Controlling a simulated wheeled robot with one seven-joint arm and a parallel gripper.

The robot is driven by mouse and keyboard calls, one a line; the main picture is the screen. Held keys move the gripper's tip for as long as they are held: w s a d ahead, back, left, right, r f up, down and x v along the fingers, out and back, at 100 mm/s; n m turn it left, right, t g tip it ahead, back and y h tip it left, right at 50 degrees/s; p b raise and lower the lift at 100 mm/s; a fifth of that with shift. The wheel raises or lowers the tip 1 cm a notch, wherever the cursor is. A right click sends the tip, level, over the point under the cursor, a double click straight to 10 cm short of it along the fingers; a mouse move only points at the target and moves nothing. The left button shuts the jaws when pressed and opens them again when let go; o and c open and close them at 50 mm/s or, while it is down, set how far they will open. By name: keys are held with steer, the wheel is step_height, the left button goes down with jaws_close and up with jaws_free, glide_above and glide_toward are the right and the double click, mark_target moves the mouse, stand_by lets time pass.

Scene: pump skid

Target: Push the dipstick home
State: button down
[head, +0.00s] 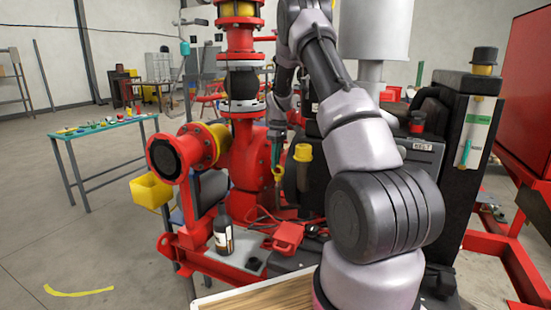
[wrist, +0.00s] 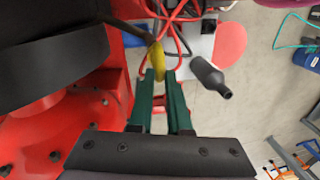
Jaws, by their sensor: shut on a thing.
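The dipstick's yellow handle (wrist: 157,62) shows between the tips of my green gripper fingers (wrist: 160,78) in the wrist view. My gripper is shut on it. In the head view the yellow handle (head: 278,172) is just below my gripper (head: 277,152), in front of the red pump casing. A thin brownish stem (wrist: 130,28) runs up and left from the handle in the wrist view. I cannot tell how far the dipstick sits in its tube; the lower part is hidden.
A yellow-capped neck (head: 303,153) stands close right of my gripper. A red flanged pipe (head: 190,150) is to the left. Floor is open at far left.

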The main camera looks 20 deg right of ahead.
steer(key=shift+f, duration=1.45)
steer(key=c, duration=0.9)
jaws_free()
steer(key=shift+f, duration=0.1)
steer(key=shift+o, duration=0.2)
step_height(320, 180, up, 11)
steer(key=d, duration=0.1)
steer(key=shift+w+d, duration=0.15)
steer(key=shift+w, duration=0.3)
steer(key=shift+f, duration=0.1)
